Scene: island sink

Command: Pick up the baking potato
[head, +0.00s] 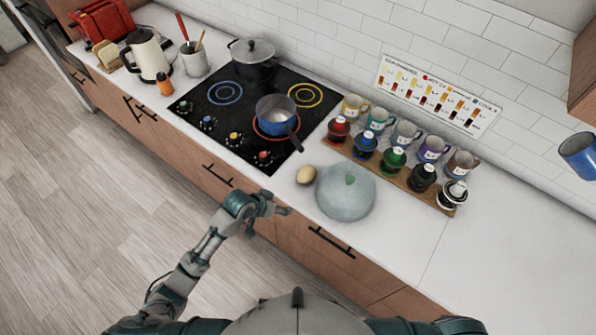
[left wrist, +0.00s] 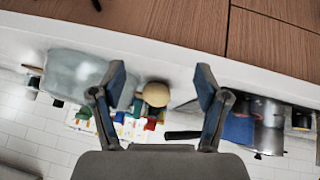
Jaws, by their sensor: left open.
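The baking potato (head: 306,174) is a small tan oval on the white counter, between the black cooktop and a round grey-blue lidded dish. My left gripper (head: 281,211) is in front of the counter edge, a little left of and nearer than the potato. In the left wrist view the potato (left wrist: 156,94) shows between the two open fingers (left wrist: 160,80), farther off and not touched. The left gripper is open and empty. My right gripper is not in view.
The grey-blue dish (head: 345,192) stands close right of the potato. The black cooktop (head: 247,112) with a blue saucepan (head: 275,114) lies to the left and behind. The right counter is clear.

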